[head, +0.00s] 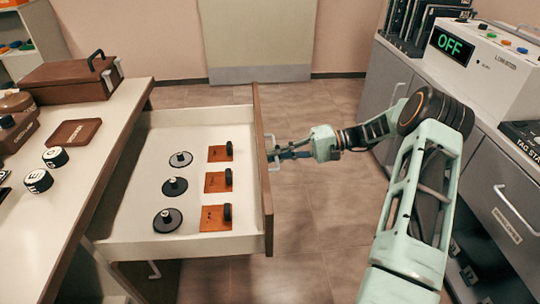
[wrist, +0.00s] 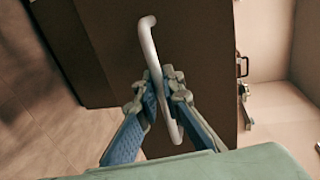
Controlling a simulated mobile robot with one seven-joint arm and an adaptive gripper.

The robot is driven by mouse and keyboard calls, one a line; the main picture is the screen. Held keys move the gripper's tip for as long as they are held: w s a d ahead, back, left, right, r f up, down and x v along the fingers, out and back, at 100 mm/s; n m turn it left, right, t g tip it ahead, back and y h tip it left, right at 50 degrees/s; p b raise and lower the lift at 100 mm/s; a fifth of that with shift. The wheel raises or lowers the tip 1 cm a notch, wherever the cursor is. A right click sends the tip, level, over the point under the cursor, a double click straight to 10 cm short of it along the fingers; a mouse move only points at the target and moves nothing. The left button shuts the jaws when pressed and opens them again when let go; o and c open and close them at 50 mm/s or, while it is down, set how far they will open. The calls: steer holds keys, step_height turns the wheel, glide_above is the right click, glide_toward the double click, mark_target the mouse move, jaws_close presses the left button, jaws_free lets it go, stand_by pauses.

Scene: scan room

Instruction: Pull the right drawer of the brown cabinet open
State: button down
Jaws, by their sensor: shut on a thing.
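The drawer (head: 128,226) stands pulled well out from the cabinet (head: 127,107) on the left in the head view. It has a pale inside and a dark brown front (head: 264,195). Its metal bar handle (head: 272,146) also shows in the wrist view (wrist: 148,40) against the brown front (wrist: 212,70). My gripper (head: 278,154) is at the outer side of the drawer front, with its fingers shut around the handle. In the wrist view the blue fingers of my gripper (wrist: 160,84) lie on both sides of the bar.
Inside the drawer are black discs (head: 175,187) and brown blocks (head: 217,182) with black upright parts. Another handle (head: 154,270) shows below the drawer. A grey counter (head: 395,85) with a machine (head: 490,65) stands at right. Tiled floor (head: 305,200) lies between.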

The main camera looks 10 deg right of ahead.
steer(key=c, duration=2.3)
jaws_free()
steer(key=shift+c, duration=0.2)
steer(key=shift+d, duration=0.15)
steer(key=w+v, duration=0.1)
steer(key=v, duration=1)
steer(key=shift+s+d, duration=0.4)
steer(key=shift+s, duration=0.05)
steer(key=shift+r, duration=0.15)
